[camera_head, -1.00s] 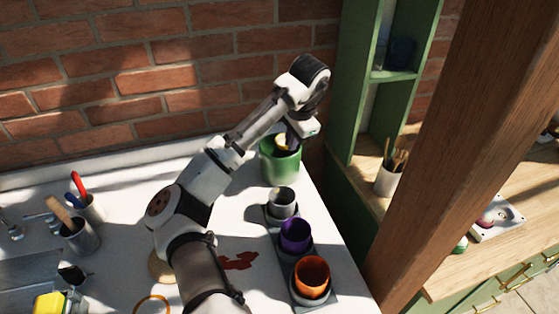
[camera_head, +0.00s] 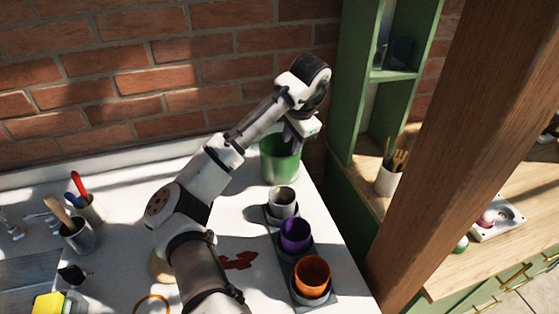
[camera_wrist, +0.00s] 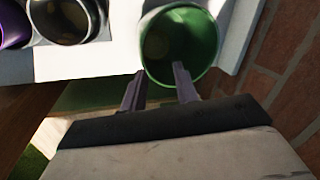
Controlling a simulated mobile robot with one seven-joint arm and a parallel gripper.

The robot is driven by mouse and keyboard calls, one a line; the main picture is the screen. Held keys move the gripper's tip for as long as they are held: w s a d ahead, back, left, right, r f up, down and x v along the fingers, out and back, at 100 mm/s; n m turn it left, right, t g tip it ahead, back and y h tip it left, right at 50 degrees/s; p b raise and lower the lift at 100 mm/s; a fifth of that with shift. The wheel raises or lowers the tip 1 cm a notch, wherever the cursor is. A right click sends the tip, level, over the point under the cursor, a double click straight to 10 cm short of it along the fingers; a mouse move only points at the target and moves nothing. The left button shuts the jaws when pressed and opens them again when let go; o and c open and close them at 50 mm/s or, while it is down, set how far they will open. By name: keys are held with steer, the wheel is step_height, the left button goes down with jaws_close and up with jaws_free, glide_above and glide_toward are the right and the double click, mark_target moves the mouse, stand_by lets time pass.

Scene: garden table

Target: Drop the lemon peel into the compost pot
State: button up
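The green compost pot (camera_head: 278,167) stands at the far right end of the white table. In the wrist view I look into its open mouth (camera_wrist: 201,52). A dim brownish patch (camera_wrist: 184,47) shows inside; I cannot tell whether it is the lemon peel or other contents. My gripper (camera_head: 291,146) is over the pot, pointing down. In the wrist view its two fingers (camera_wrist: 160,77) are spread apart with nothing between them, at the pot's near rim. I see no lemon peel for certain in any view.
A grey cup (camera_head: 283,202), a purple cup (camera_head: 295,235) and an orange cup (camera_head: 312,277) stand in a row in front of the pot. The brick wall (camera_head: 150,70) is behind. A green shelf (camera_head: 355,80) and a wooden post (camera_head: 450,140) are on the right.

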steer(key=b+v, duration=0.1)
steer(key=v, duration=1.2)
steer(key=shift+b, duration=0.3)
